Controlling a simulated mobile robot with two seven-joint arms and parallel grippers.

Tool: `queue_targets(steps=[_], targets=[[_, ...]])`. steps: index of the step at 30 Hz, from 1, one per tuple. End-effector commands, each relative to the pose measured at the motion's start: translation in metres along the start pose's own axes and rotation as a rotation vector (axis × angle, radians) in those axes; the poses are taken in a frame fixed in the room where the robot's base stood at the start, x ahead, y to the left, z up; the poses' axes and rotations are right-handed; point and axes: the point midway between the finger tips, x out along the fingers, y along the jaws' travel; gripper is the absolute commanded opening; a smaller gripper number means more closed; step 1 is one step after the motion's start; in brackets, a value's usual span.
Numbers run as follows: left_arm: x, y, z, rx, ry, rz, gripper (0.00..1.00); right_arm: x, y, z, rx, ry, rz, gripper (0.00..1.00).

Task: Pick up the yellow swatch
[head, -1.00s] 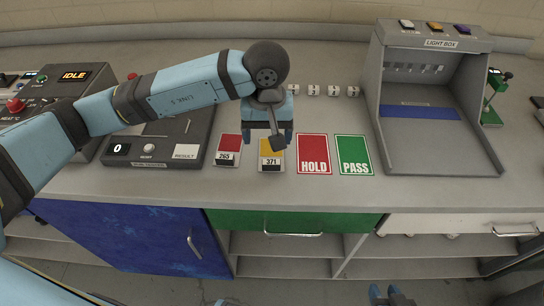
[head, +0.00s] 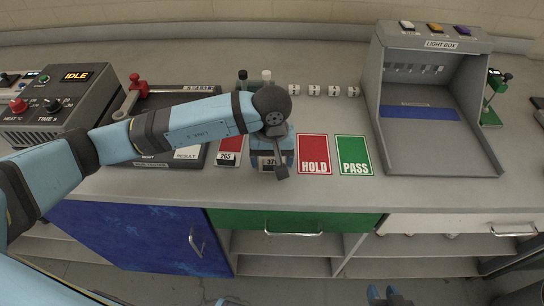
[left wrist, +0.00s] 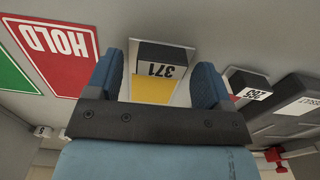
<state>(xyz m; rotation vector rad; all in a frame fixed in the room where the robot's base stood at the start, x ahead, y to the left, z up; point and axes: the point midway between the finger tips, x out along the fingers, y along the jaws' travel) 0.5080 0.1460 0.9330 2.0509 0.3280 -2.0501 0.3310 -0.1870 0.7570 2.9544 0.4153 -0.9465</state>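The red swatch 265 (head: 229,152) lies close on the left. The red HOLD card (head: 314,154) and green PASS card (head: 354,155) lie to the right. The grey light box (head: 437,95) stands further right. The counter front below the cards is clear.

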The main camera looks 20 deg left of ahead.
Motion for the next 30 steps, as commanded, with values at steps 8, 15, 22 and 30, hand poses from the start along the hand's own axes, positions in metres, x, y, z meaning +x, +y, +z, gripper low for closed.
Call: queue_targets(steps=[8, 15, 22, 30], targets=[[0.0, 0.0, 0.0, 0.0, 0.0, 0.0, 0.23, 0.001, 0.002, -0.002, -0.001, 0.004, 0.003, 0.39], [-0.001, 0.0, 0.0, 0.0, 0.001, 0.0, 0.23, 0.002, 0.003, -0.003, -0.001, 0.006, 0.004, 0.39], [-0.019, 0.0, -0.001, 0.0, 0.003, 0.002, 0.23, 0.002, 0.003, -0.002, -0.001, 0.005, 0.004, 0.39], [-0.082, 0.001, -0.002, 0.001, 0.007, 0.004, 0.23, 0.003, 0.002, 0.0, 0.001, 0.004, 0.002, 0.39]])
